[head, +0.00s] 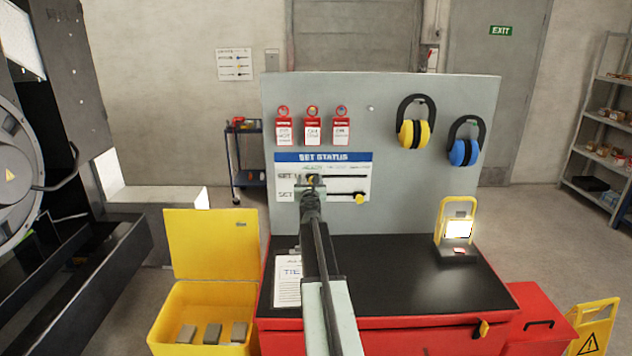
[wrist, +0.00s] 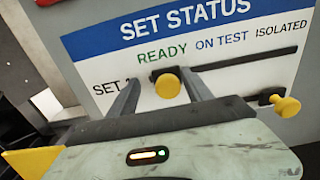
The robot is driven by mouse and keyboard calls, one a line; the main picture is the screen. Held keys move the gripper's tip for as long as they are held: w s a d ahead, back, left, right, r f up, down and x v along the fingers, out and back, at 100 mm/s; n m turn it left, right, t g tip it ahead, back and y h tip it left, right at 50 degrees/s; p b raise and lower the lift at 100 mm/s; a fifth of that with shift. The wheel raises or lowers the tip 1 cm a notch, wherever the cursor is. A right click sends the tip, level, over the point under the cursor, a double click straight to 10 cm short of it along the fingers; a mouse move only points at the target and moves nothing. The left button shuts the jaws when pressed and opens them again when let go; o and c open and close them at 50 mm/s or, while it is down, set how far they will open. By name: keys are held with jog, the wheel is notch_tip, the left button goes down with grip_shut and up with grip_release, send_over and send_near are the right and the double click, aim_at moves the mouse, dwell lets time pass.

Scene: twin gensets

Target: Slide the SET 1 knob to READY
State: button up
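The SET STATUS board (head: 345,158) hangs on the grey panel, with READY, ON TEST and ISOLATED printed left to right; it also fills the wrist view (wrist: 225,45). The SET 1 knob (wrist: 167,85) is round and yellow, at the left end of its dark slot, below READY. My gripper (wrist: 162,79) is open, one finger on each side of this knob, with small gaps showing. In the head view my gripper (head: 311,183) covers part of the board's left side. The SET 2 knob (wrist: 286,105) is yellow, at the right, below ISOLATED; the head view shows it too (head: 360,199).
A black-topped red bench (head: 400,275) stands below the panel, with a yellow-framed lamp (head: 458,230) at right. Red tags (head: 312,125) and earmuffs (head: 412,130) hang on the panel. An open yellow box (head: 212,250) stands at left. The bench top's middle is clear.

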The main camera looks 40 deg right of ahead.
jog(key=shift+s+d, duration=0.15)
dwell(0.5)
jog(key=v, duration=0.7)
jog(key=shift+s+a, duration=0.25)
jog(key=shift+s, duration=0.05)
